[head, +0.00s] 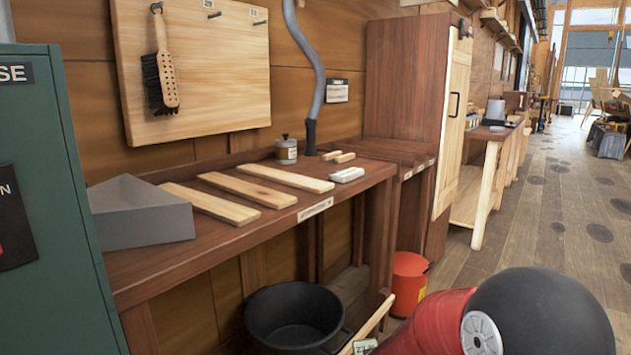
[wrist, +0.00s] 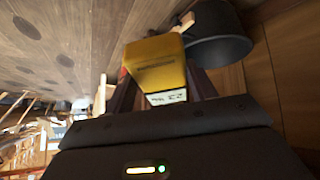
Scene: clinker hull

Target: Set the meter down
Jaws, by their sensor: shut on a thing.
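The meter (wrist: 158,62) is a yellow box with a small pale display at its near end, seen in the wrist view. My gripper (wrist: 163,88) is shut on it, with a dark finger on each side. The meter is held in the air, with the plank floor behind it. In the head view my red and black arm is at the bottom right, and my gripper is out of frame. The workbench (head: 225,245) is brown wood along the wall, left of my arm.
On the bench are a grey wedge block (head: 140,225), several pale wooden slats (head: 250,189), a small tin (head: 286,150) and a white block (head: 347,174). A black tub (head: 295,318) and a red bin (head: 409,283) are low down. A green cabinet (head: 70,230) stands at left.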

